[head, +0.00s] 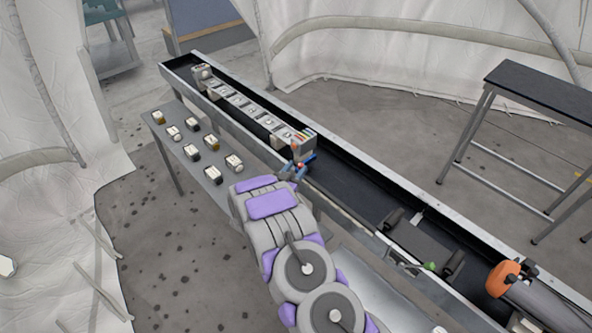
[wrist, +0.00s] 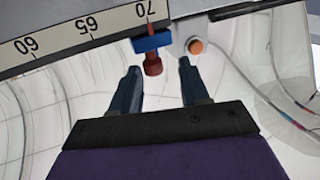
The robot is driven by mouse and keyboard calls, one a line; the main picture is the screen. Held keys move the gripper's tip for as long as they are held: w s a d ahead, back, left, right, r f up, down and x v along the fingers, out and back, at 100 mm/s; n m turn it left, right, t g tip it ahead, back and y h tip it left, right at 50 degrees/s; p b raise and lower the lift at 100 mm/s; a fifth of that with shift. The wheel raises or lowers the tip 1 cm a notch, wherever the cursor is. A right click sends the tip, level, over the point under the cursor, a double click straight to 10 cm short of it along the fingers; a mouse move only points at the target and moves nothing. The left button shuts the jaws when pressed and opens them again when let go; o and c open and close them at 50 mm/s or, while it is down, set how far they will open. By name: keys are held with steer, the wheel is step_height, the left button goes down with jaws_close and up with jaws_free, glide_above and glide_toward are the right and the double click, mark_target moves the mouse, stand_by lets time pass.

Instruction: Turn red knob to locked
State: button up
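The red knob (wrist: 153,66) sticks out of a blue base (wrist: 152,42) at the lower edge of a device with a number scale, in the wrist view. My gripper (wrist: 159,70) is open, its two dark fingers on either side of the knob's line, with visible gaps to it. The knob's tip lies about level with the fingertips; I cannot tell the depth. In the head view my gripper (head: 289,173) is beside the red knob (head: 300,165) at the near end of the long device. The knob's locked mark is not visible.
A white-and-orange button (wrist: 196,46) sits close to the right finger. The long dark trough (head: 350,195) holds the grey device (head: 245,105). A side table (head: 188,138) with several small blocks stands left. A dark bench (head: 545,92) stands right.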

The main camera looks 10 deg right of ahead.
steer(key=shift+a, duration=0.15)
steer(key=shift+c, duration=0.7)
steer(key=shift+d, duration=0.65)
steer(key=c, duration=0.5)
jaws_close()
steer(key=shift+a, duration=0.15)
steer(key=shift+f, duration=0.1)
steer(key=shift+o, duration=1.6)
jaws_free()
steer(key=o, duration=0.5)
steer(key=shift+a, duration=0.15)
steer(key=shift+c, duration=0.2)
